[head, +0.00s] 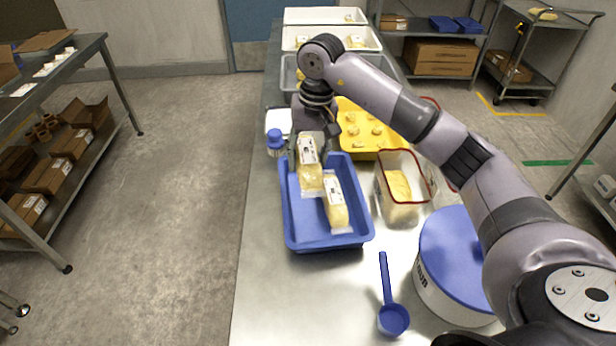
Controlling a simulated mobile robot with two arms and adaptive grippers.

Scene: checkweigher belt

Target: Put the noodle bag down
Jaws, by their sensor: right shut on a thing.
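Two noodle bags with pale contents and white labels show at the blue tray (305,238). One noodle bag (310,180) is at the tray's upper part, right at my right gripper (308,158). The gripper is shut on this bag from above. I cannot tell whether its underside touches the tray floor. The other noodle bag (336,203) lies in the tray at the right, close beside the first. My right arm reaches in from the right over the table. My left gripper is not in view.
A clear container with a red rim (401,205), a white tub with a blue lid (455,265) and a blue scoop (392,318) are right of the tray. A yellow tray (368,128) and a blue-capped bottle (276,143) stand behind. Bare tabletop lies in front.

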